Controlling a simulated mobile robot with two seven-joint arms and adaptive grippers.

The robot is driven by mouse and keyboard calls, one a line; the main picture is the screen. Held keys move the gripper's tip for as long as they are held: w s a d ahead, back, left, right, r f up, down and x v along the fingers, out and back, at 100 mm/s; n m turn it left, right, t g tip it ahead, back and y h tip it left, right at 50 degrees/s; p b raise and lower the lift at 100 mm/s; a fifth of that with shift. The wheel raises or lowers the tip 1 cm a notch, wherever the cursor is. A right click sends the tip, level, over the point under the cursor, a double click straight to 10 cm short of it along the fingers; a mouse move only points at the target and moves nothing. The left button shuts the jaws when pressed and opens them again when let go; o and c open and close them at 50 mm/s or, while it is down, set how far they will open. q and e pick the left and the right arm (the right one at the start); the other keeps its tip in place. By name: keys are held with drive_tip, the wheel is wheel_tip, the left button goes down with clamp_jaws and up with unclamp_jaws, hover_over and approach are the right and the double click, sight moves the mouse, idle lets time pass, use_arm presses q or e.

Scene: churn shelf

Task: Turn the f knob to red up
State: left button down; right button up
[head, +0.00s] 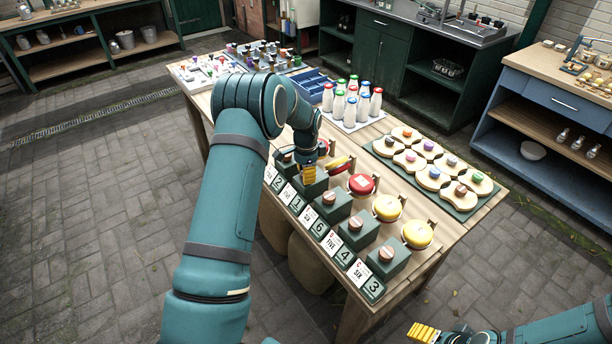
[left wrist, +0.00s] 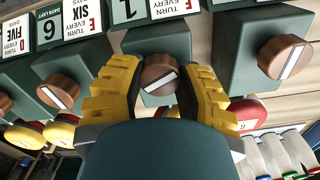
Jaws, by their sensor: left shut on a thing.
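A row of brown knobs on dark green boxes runs along the table's front edge. In the left wrist view, the yellow fingers of my left gripper (left wrist: 160,85) stand on both sides of a brown knob (left wrist: 158,70) and are shut on it. Its white pointer line slants up to the right; I see no red on it. In the head view my left gripper (head: 309,172) hides most of that knob. My right gripper (head: 424,332) is partly visible at the bottom, apart from the table.
Neighbouring knobs stand close on both sides, one to the right (left wrist: 284,58) and one to the left (left wrist: 60,92) in the wrist view. Red and yellow round pieces (head: 362,184) lie behind the boxes. Bottles (head: 351,110) and a green board (head: 458,203) stand farther back.

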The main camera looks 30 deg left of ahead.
use_arm(q)
drive_tip(key=n+b, duration=0.1)
drive_tip(key=n, duration=0.1)
drive_tip(key=shift+n, duration=0.4)
drive_tip(key=n, duration=0.3)
drive_tip(key=shift+n+b, duration=0.3)
drive_tip(key=n, duration=0.3)
drive_tip(key=shift+n, duration=1.7)
drive_tip(key=c, duration=0.5)
unclamp_jaws()
